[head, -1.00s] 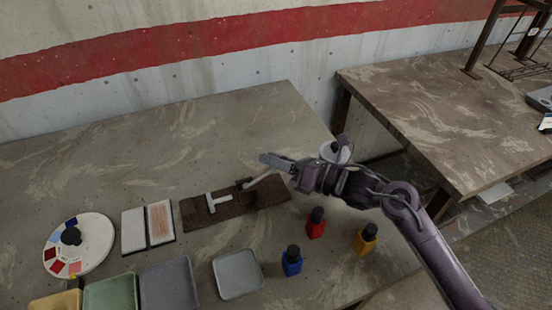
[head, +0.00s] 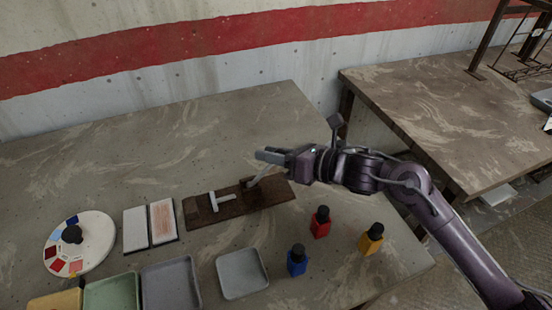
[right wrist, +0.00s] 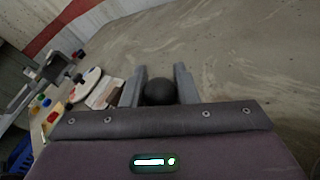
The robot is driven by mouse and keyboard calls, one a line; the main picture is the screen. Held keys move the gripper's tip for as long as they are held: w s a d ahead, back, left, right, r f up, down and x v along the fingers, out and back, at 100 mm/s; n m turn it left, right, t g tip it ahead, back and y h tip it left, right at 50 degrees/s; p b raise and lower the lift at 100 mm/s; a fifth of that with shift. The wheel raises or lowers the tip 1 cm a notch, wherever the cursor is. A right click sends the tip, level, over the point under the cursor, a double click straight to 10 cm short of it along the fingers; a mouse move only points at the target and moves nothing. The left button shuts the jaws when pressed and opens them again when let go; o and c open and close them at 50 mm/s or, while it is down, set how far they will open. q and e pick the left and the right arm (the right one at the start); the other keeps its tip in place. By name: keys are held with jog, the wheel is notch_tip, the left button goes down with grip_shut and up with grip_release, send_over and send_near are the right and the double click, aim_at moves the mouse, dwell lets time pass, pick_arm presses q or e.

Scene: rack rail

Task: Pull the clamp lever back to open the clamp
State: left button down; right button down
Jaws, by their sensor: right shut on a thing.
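The clamp stands on a dark brown board (head: 230,207) in the middle of the table. A light T-shaped piece (head: 222,200) is on the board's left half. The clamp lever (head: 261,178) rises at a tilt near the board's right half. My right gripper (head: 266,157) reaches in from the right, above the lever. In the right wrist view a round black knob (right wrist: 158,92) sits between its two grey fingers, and the gripper is shut on it. In the head view the knob is hidden by the fingers. My left gripper is not seen.
Red (head: 320,223), blue (head: 297,262) and yellow (head: 371,240) bottles stand right of and in front of the board. A grey tray (head: 242,274), two pads (head: 149,226) and a round palette (head: 80,243) lie nearby. The table behind the board is clear.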

jog(key=a+n+h, duration=0.1)
jog(key=h, duration=0.1)
jog(key=s+a+r+n+h, duration=0.1)
jog(key=a, duration=0.1)
jog(key=s+a+r+n+h, duration=0.1)
jog(key=a+n+h, duration=0.1)
jog(key=shift+r+h, duration=0.15)
jog(key=shift+h, duration=0.15)
jog(key=shift+s+a+n+t+h, duration=0.2)
jog(key=shift+a+n+t+h, duration=0.1)
jog(key=shift+a+h, duration=0.15)
jog(key=c, duration=1.1)
grip_release()
jog(key=shift+c, duration=0.2)
